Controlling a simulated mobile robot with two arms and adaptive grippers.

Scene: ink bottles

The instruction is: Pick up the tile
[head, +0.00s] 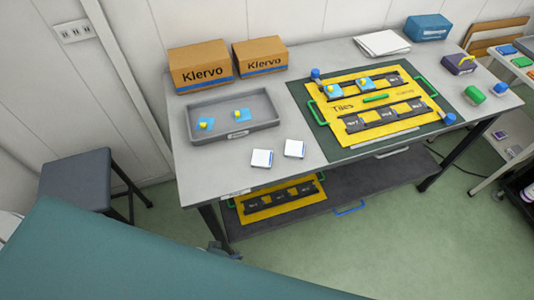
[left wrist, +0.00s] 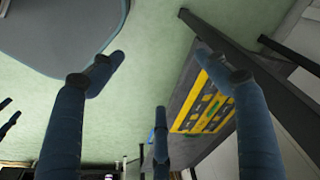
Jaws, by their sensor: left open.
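Two light-blue square tiles with yellow knobs, a left one (head: 203,127) and a right one (head: 239,118), lie in the grey tray (head: 272,121) on the table. Two more such tiles, one left (head: 331,93) and one right (head: 362,86), sit in the upper dark strip of the yellow board (head: 348,115), which is lettered "Tiles". My left gripper (left wrist: 160,70) is open and empty in the left wrist view, its dark blue fingers spread apart. It is away from the tiles, and floor and the table's lower shelf show beyond it. My right gripper does not show.
Two white square pieces (head: 262,158) (head: 294,149) lie at the table's front. Two Klervo boxes (head: 200,66) (head: 260,54) stand behind the tray. A second yellow board (head: 255,210) lies on the lower shelf. A grey stool (head: 76,178) stands left of the table (head: 215,175).

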